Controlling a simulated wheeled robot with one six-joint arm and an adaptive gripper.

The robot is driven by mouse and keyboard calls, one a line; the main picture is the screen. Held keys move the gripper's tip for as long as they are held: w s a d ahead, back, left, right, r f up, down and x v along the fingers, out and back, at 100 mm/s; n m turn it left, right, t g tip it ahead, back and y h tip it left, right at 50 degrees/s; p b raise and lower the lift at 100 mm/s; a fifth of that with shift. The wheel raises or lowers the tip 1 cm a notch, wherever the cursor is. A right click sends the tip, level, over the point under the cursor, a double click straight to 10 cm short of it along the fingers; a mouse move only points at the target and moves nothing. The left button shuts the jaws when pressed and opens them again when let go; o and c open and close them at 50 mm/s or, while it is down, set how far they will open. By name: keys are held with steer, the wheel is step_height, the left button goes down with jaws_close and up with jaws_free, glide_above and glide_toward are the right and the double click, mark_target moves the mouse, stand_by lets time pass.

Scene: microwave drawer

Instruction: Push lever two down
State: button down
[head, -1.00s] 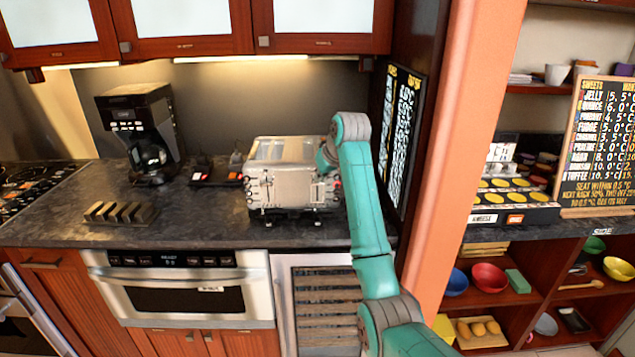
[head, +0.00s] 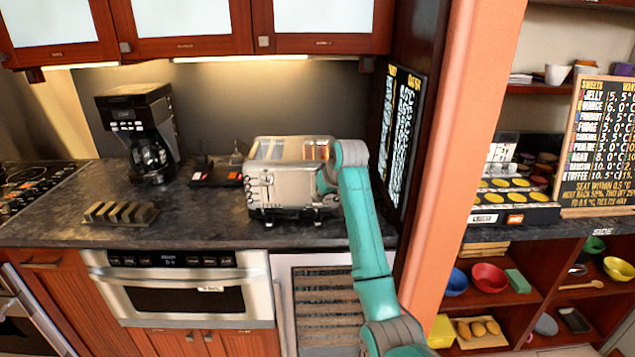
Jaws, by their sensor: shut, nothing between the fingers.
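A silver toaster (head: 284,190) stands on the dark counter below the wall cabinets. Its front carries small levers and knobs on the left part (head: 262,190); they are too small to tell apart. My gripper (head: 322,188) is shut and empty at the right part of the toaster's front, low down. It is small and partly blends with the silver front, so I cannot tell whether it touches a lever. My teal arm hides the toaster's right end and the controls there. An orange glow shows in the slots at the right of the toaster's top.
A black coffee maker (head: 145,130) stands to the left, with a dark toast rack (head: 120,214) in front of it. Small dark items (head: 212,178) lie beside the toaster. A menu board (head: 402,135) hangs on the right wall, close to my arm. The counter front is clear.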

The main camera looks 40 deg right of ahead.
steer(key=shift+s, duration=0.15)
steer(key=s, duration=0.1)
steer(key=s+r, duration=0.1)
steer(key=shift+s+a, duration=0.2)
steer(key=shift+s, duration=0.15)
steer(key=v, duration=0.7)
steer(key=shift+r, duration=0.2)
steer(key=shift+s, duration=0.15)
